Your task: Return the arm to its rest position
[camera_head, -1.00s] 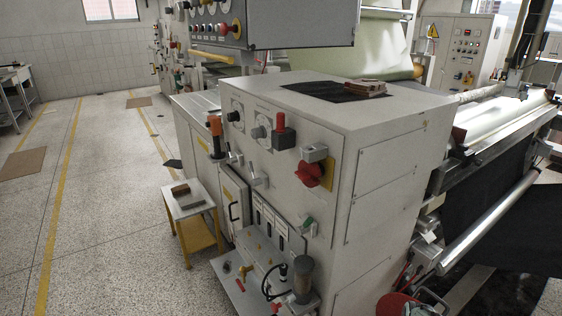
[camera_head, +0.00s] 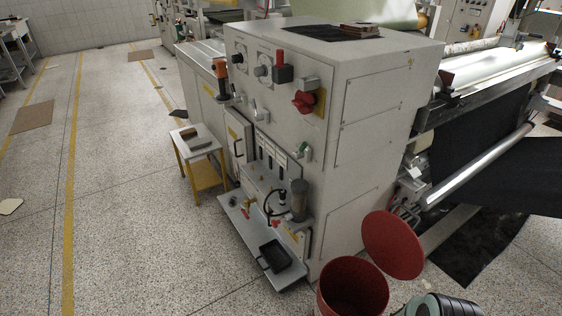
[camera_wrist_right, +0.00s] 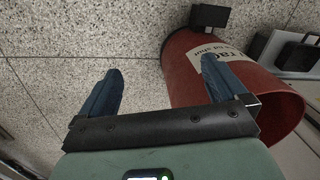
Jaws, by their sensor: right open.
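My right gripper (camera_wrist_right: 162,72) is open in the right wrist view, with its two blue fingers wide apart and nothing between them. Speckled floor shows between and beyond the fingers. The right finger overlaps a red bin (camera_wrist_right: 245,88) in the picture; I cannot tell whether they touch. A green and black part at the bottom right of the head view looks like my own right arm. The red bin (camera_head: 352,285) stands at the bottom of the head view, with a round red lid (camera_head: 392,243) raised beside its opening. My left gripper is not in view.
A large grey machine cabinet (camera_head: 372,115) with knobs and levers stands behind the bin. A black tray (camera_head: 274,256) sits on its low shelf. A small yellow-legged table (camera_head: 197,148) stands to its left. Open floor (camera_head: 130,240) lies at the left.

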